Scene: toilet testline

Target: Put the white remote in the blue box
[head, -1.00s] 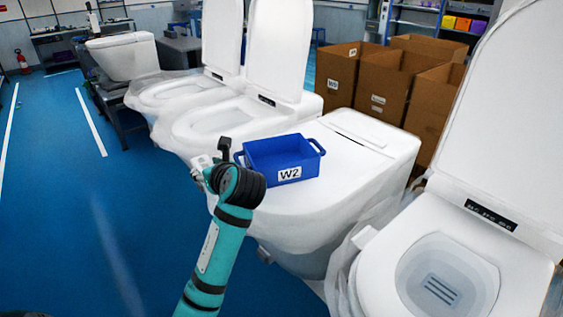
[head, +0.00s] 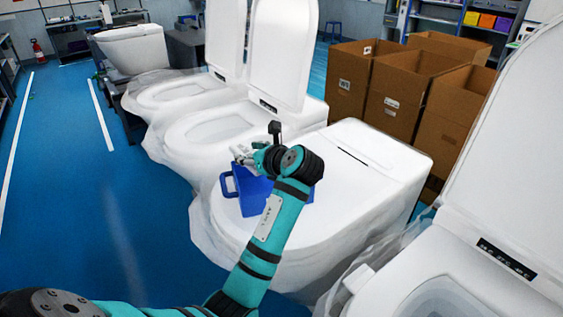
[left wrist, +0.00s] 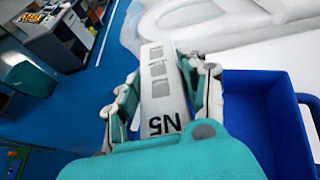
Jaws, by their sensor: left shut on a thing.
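The white remote (left wrist: 160,85), a flat pale bar with grey squares and an "N5" label, is between the fingers of my left gripper (left wrist: 163,100) in the left wrist view. That gripper is shut on it. The blue box (head: 252,193) stands on the white toilet's flat top in the head view, partly hidden by my left arm. My left gripper (head: 243,156) is at the box's far left side there. In the left wrist view the box (left wrist: 262,100) is just right of the gripper, and the remote is beside it, not inside. My right gripper is out of view.
The white toilet (head: 365,190) under the box has clear surface to the right. Other toilets with raised lids stand behind (head: 205,130) and at the right (head: 500,200). Brown cardboard boxes (head: 400,95) stand at the back right. Blue floor (head: 80,220) is open at left.

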